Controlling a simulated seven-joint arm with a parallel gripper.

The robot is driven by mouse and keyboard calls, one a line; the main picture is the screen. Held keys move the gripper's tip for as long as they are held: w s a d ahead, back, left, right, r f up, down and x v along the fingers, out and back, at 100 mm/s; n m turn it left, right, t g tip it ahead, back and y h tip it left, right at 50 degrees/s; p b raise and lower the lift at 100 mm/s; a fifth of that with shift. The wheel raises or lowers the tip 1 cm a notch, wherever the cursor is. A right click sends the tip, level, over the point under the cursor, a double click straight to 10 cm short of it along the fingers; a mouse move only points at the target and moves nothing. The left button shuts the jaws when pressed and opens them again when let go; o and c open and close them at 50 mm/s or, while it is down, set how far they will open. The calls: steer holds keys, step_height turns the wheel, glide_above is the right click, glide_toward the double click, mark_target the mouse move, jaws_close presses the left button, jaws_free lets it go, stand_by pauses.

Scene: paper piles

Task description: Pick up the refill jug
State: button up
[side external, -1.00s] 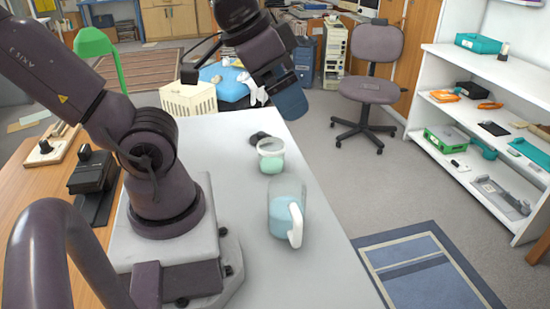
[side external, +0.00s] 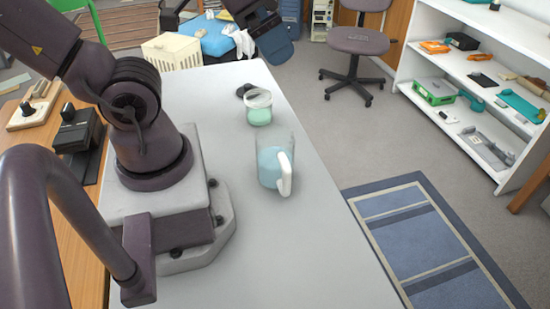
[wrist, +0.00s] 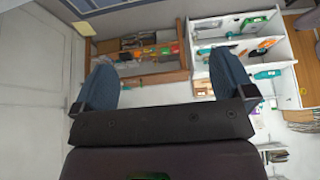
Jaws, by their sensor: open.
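A clear jug with pale blue liquid and a white handle (side external: 270,168) stands upright on the grey-white table (side external: 290,250), near its right edge. A smaller clear vessel with green liquid (side external: 259,112) stands behind it. Which of them is called the refill jug is not marked; the larger one with the handle looks like a jug. My gripper (side external: 273,42) is raised beyond the table's far end, well away from both vessels. In the wrist view my gripper (wrist: 165,82) has its two blue fingers wide apart with nothing between them. Neither vessel shows there.
A small dark object (side external: 243,90) lies by the green vessel. A cream crate (side external: 172,52) and a blue chair seat (side external: 205,37) are beyond the table. An office chair (side external: 358,41) and a white shelf (side external: 470,93) stand right. The table's front part is clear.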

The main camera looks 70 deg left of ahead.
steer(key=shift+c, duration=0.2)
steer(key=c, duration=0.9)
steer(key=shift+d, duration=0.1)
